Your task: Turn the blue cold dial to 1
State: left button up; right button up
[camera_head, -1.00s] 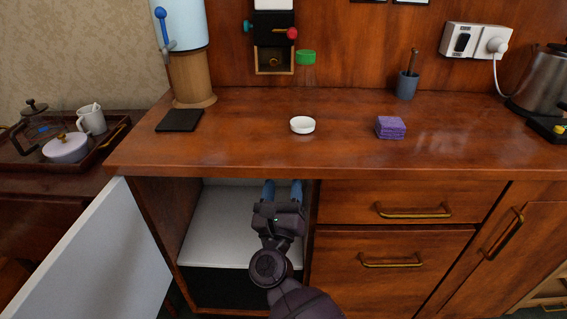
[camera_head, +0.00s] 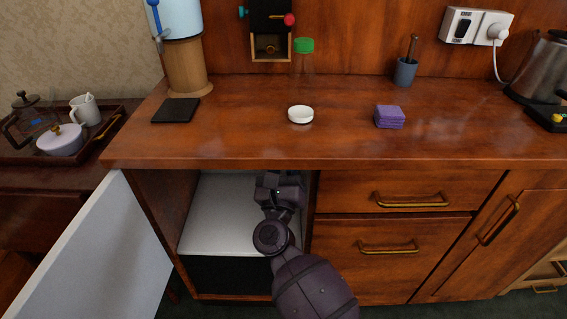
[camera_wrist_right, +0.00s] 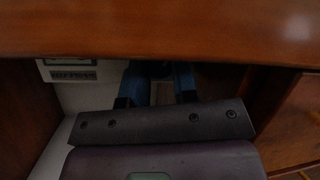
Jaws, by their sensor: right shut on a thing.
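My right gripper (camera_head: 278,188) reaches into the open cabinet below the counter. Its fingertips are hidden under the counter edge in the head view. In the right wrist view its two blue fingers (camera_wrist_right: 159,76) point in under the counter edge, shut on a small bluish piece that shows only dimly between their tips. I take this piece for the blue cold dial, but its pointer and numbers cannot be seen. A pale plate with a dark label (camera_wrist_right: 72,74) shows left of the fingers. My left gripper is not in view.
The counter edge (camera_head: 400,163) hangs directly above my right gripper. The open white door (camera_head: 95,250) stands to the left, and drawers (camera_head: 395,230) close the right side.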

jog(key=n+y, duration=0.2)
jog(key=n, duration=0.2)
jog(key=n+y+p, duration=0.1)
jog(key=n+y, duration=0.1)
jog(key=n, duration=0.2)
jog(key=shift+d, duration=0.2)
jog(key=o, duration=0.9)
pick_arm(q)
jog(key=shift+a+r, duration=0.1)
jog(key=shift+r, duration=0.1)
pick_arm(e)
jog(key=shift+r, duration=0.1)
